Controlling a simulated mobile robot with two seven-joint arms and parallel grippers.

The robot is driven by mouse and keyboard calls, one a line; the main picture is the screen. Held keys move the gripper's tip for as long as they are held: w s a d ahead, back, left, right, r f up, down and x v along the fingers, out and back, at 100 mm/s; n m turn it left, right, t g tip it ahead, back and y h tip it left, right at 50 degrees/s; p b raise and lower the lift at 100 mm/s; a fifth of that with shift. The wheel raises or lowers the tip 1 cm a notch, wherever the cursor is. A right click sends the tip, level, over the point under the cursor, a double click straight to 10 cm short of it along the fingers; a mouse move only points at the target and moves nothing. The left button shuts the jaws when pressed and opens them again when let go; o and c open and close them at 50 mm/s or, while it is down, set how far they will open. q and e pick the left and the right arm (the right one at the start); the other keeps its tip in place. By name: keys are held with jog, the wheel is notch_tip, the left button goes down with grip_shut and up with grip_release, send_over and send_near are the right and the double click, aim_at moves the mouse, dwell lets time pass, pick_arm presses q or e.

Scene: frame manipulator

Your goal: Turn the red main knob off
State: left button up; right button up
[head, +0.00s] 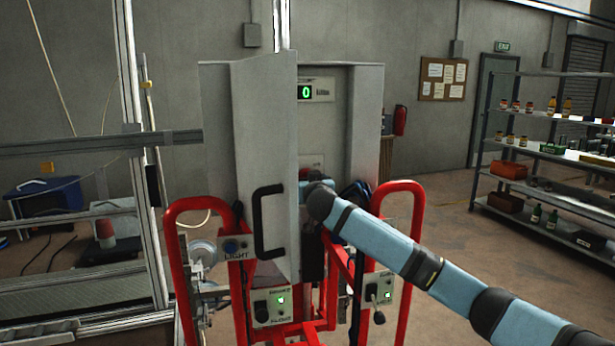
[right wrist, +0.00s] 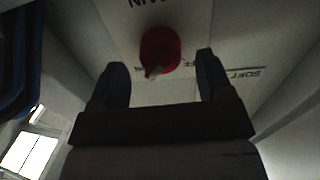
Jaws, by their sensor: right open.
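The red main knob (right wrist: 160,50) shows in the right wrist view on a light panel, with a pale lever-like tip at its lower edge. My right gripper (right wrist: 160,78) is open, its two dark fingers apart on either side below the knob; nothing is between them, and I cannot tell how far they are from it. In the head view my right arm (head: 395,250) reaches into the grey cabinet (head: 220,130). The cabinet door (head: 268,150) with its black handle (head: 262,220) stands partly open and hides the knob and the gripper there. My left gripper is not in view.
A display (head: 306,91) reading 0 is inside the cabinet. The cabinet's side walls leave narrow room around my arm. Shelves (head: 560,158) stand far right.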

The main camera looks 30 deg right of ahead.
jog(key=shift+x, duration=1.1)
jog(key=c, duration=0.9)
